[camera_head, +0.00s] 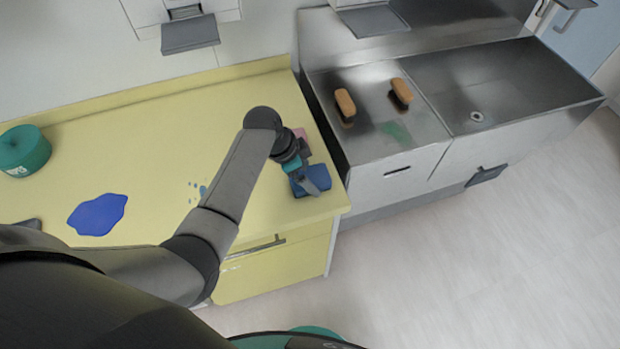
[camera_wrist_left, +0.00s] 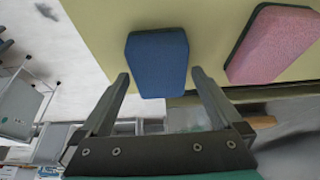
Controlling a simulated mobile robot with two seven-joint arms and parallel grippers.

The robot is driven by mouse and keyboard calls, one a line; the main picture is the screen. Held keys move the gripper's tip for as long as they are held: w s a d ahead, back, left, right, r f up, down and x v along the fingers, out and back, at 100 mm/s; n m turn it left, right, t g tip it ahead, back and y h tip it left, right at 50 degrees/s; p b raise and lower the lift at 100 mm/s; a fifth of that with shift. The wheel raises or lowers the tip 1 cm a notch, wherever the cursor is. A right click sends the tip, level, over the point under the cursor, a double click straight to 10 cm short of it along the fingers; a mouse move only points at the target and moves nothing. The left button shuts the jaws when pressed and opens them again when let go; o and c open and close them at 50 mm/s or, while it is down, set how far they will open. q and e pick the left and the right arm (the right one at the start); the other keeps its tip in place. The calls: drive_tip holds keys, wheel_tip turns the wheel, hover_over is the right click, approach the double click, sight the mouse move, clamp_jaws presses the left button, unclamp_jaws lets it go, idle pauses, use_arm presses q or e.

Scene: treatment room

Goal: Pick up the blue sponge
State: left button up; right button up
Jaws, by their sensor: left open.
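The blue sponge (camera_head: 314,181) lies on the yellow counter (camera_head: 150,130) near its right front corner. In the left wrist view the blue sponge (camera_wrist_left: 157,60) shows just ahead of and between the fingertips. My left gripper (camera_head: 311,184) is at the sponge and partly covers it in the head view. In the left wrist view my left gripper (camera_wrist_left: 161,82) is open, with a finger on either side of the sponge's near end. I cannot tell whether the fingers touch it. My right gripper is not in view.
A pink sponge (camera_wrist_left: 275,43) lies beside the blue one, also visible in the head view (camera_head: 300,134). A blue puddle (camera_head: 98,214) and a green container (camera_head: 22,150) are on the counter's left. Two brushes (camera_head: 345,103) (camera_head: 402,91) lie on the steel sink unit (camera_head: 440,155).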

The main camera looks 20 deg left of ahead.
use_arm(q)
drive_tip(key=shift+f, duration=0.25)
idle(0.3)
drive_tip(key=c, duration=1.2)
